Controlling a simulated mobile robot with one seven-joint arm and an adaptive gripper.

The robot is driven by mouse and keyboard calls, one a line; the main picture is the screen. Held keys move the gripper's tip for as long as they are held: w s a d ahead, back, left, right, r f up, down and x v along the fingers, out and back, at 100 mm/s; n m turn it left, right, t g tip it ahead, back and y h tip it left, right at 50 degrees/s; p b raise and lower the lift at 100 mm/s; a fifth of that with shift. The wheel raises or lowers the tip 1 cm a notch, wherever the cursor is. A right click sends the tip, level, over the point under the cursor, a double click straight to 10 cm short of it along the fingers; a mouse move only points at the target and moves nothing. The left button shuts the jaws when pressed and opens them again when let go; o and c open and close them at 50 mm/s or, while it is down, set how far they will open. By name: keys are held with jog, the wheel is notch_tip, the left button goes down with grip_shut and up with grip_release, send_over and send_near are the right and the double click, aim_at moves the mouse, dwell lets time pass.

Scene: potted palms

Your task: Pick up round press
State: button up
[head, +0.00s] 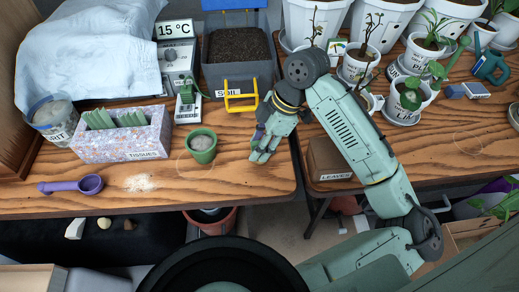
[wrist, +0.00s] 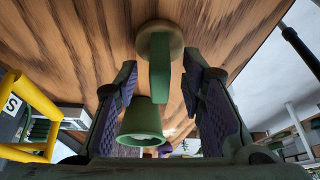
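The round press (wrist: 160,65) shows in the wrist view as a round tan disc against the wooden table, with a flat green handle pointing toward the camera. My gripper (wrist: 160,75) is open, with a dark-padded finger on each side of the handle. Gaps show between the handle and both fingers, and nothing is held. In the head view my gripper (head: 262,152) is low over the right part of the left table, near its front edge. I cannot make out the press there; the gripper seems to hide it.
A small green pot (head: 202,146) stands left of my gripper and shows close by in the wrist view (wrist: 142,122). The leaves box (head: 328,162) is to the right. A purple scoop (head: 75,186) lies far left.

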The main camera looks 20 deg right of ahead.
grip_shut()
jog(key=shift+r, duration=0.1)
dwell(0.5)
